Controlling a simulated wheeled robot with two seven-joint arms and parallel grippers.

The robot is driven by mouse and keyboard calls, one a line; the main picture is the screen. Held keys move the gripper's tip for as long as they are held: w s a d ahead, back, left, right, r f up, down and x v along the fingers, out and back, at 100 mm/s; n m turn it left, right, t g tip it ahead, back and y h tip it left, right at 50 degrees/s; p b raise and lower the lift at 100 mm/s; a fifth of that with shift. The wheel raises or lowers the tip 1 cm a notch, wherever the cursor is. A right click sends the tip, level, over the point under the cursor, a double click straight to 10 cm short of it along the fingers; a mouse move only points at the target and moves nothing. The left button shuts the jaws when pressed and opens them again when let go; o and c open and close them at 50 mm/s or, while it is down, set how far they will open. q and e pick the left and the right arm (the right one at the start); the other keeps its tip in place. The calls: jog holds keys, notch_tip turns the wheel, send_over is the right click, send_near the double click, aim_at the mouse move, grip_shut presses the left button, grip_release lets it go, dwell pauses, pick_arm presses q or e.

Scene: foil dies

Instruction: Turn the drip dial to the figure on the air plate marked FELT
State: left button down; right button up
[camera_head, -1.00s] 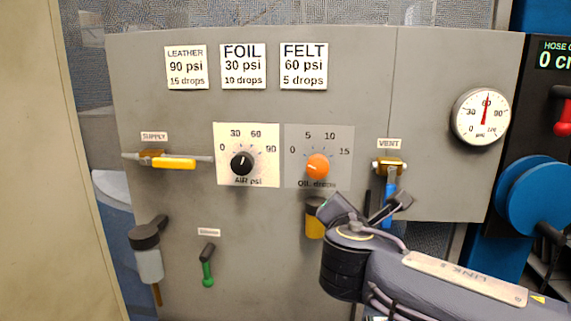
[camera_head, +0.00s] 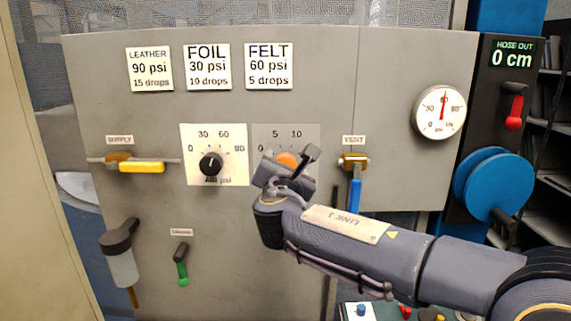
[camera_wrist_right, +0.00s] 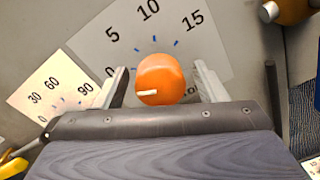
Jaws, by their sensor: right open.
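The orange drip dial (camera_head: 287,160) sits on the grey oil drops plate (camera_head: 310,134). In the right wrist view the dial (camera_wrist_right: 161,78) stands between my two fingers, with a gap on each side; its white mark is turned toward the 0 side. My right gripper (camera_wrist_right: 162,82) is open around the dial, and in the head view the gripper (camera_head: 289,163) partly hides it. The FELT plate (camera_head: 269,67) reads 60 psi and 5 drops. The black air dial (camera_head: 210,163) is left of the drip dial. My left gripper is not in view.
LEATHER (camera_head: 149,69) and FOIL (camera_head: 207,67) plates hang beside FELT. A yellow supply lever (camera_head: 142,167) is left, a blue vent lever (camera_head: 354,194) is just right of my gripper. The gauge (camera_head: 440,112) needle points up near 60. A green lever (camera_head: 182,268) is below.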

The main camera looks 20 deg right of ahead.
jog(key=c, duration=1)
jog(key=shift+f+m+b, duration=0.15)
jog(key=shift+m+b, duration=0.25)
jog(key=shift+b, duration=0.35)
jog(key=m+b, duration=0.4)
jog(key=b, duration=0.1)
jog(key=shift+f+b, duration=0.15)
jog(key=shift+b, duration=0.25)
jog(key=shift+r+m+b, duration=0.2)
jog(key=shift+m+b, duration=1.35)
jog(key=shift+m, duration=0.35)
jog(key=o, duration=1)
jog(key=shift+r, duration=0.1)
